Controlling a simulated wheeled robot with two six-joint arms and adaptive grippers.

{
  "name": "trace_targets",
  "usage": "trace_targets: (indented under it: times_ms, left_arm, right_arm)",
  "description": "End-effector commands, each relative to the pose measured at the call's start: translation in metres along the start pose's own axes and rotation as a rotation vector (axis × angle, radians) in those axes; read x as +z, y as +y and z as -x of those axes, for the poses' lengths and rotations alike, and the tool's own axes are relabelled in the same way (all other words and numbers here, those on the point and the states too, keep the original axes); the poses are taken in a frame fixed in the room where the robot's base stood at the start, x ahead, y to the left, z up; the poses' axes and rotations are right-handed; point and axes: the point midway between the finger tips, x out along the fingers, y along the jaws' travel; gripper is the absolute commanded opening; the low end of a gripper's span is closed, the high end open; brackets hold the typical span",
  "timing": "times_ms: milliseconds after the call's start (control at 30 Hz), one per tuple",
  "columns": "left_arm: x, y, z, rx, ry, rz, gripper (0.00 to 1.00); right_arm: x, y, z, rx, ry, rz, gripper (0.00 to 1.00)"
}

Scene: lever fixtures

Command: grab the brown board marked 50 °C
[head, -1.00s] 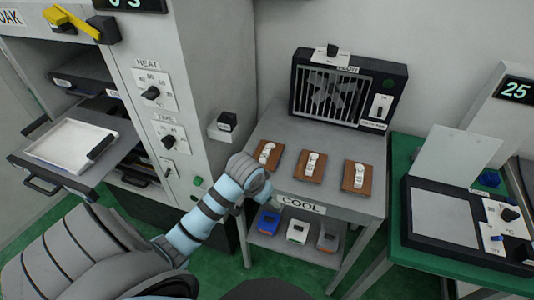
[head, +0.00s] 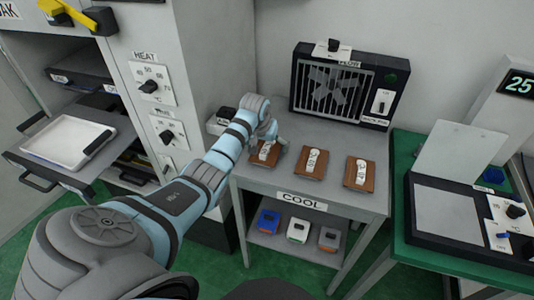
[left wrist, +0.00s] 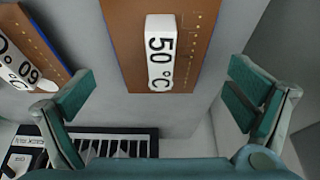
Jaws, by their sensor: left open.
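The brown board marked 50 °C (left wrist: 190,20) is in the upper middle of the left wrist view, its white label block facing the camera. In the head view it is the leftmost board (head: 262,158) on the grey COOL table (head: 330,200), partly covered by my gripper. My left gripper (head: 268,138) is above this board. In the left wrist view its two fingers (left wrist: 160,95) are spread wide and empty, with the board beyond and between them. My right gripper is not in view.
A middle board (head: 311,164) and a right board (head: 359,174) lie beside it. A fan box (head: 340,85) stands at the table's back. The tall heating cabinet (head: 205,60) is close on the left. Several coloured blocks sit on the lower shelf (head: 290,242).

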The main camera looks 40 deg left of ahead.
Motion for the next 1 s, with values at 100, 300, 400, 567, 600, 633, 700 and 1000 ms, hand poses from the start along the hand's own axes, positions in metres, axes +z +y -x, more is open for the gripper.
trace_targets:
  times_ms: [100, 300, 400, 567, 600, 633, 700, 1000]
  left_arm:
    - [0.002, -0.001, -0.018, -0.001, -0.001, 0.001, 0.98]
    - [0.001, -0.001, -0.017, -0.002, 0.000, 0.000, 0.98]
    - [0.001, -0.001, -0.017, -0.002, 0.000, 0.000, 0.82]
    - [0.001, -0.001, -0.017, -0.002, 0.000, 0.000, 0.57]
    - [0.001, -0.001, -0.017, -0.002, 0.000, 0.000, 0.50]
    - [0.001, -0.001, -0.017, -0.002, 0.000, 0.000, 0.46]
    - [0.001, -0.001, -0.017, -0.002, 0.000, 0.000, 0.45]
    - [-0.003, -0.001, -0.007, -0.001, 0.002, 0.000, 0.45]
  right_arm:
    - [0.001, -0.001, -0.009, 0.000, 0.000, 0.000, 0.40]
    - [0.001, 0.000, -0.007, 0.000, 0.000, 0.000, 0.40]
    - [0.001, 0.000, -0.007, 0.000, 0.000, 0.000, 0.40]
    - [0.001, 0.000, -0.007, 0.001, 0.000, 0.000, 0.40]
    - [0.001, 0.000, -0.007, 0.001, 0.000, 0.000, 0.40]
    - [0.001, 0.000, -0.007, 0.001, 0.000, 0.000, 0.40]
    - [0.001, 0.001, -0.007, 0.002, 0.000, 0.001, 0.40]
    - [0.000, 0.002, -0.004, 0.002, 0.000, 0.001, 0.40]
